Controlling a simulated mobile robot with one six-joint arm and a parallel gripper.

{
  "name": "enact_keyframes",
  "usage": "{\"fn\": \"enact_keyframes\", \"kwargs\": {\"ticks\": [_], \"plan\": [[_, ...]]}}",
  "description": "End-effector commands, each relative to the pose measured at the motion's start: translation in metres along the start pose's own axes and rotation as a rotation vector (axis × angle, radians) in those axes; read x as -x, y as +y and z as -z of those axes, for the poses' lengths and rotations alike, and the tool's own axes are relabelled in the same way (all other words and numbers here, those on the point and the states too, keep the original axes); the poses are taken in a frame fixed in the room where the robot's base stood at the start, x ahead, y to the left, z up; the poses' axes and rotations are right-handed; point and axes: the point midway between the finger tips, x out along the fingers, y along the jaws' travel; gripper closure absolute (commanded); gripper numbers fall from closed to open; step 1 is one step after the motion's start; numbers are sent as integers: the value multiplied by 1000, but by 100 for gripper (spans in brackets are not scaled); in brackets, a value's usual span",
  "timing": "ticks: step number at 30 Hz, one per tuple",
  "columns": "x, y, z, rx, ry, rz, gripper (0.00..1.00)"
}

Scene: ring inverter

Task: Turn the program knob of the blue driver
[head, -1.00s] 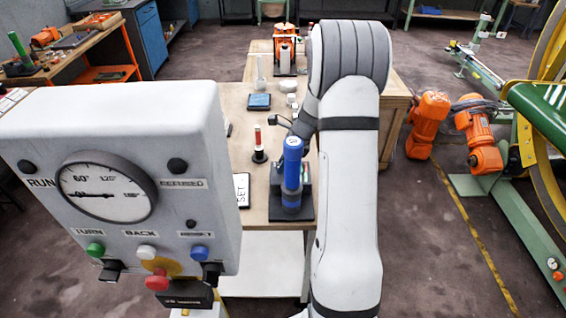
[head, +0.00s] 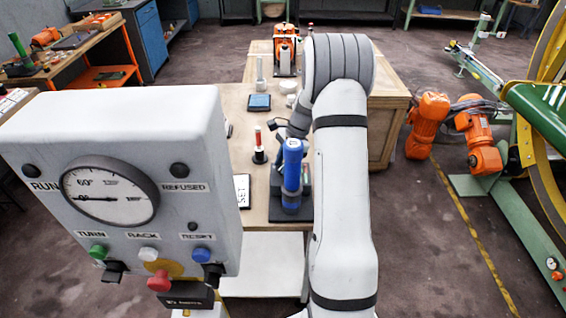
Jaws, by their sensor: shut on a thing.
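The blue driver (head: 292,160) is an upright blue cylinder in a dark stand on the wooden bench, just left of my arm. A pale mark shows on its top. The program knob cannot be made out clearly. My wrist reaches down behind the driver, and a dark part of my gripper (head: 277,124) shows at the driver's upper left. The fingertips and the exact point of contact are hidden by the driver and my arm. My gripper is shut at the driver.
A grey panel (head: 130,195) with a dial, lamps and buttons fills the left foreground. On the bench (head: 233,105) are a SET card (head: 243,190), a red-topped post (head: 258,148) and a blue pad (head: 259,102). Orange robot arms (head: 428,125) stand on the floor to the right.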

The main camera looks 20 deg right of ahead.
Motion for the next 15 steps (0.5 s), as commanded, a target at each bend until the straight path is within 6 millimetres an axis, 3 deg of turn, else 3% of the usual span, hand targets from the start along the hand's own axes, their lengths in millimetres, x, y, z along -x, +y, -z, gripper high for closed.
{"fn": "enact_keyframes", "kwargs": {"ticks": [15], "plan": [[1,-2,0,32,3,-7,92]]}}
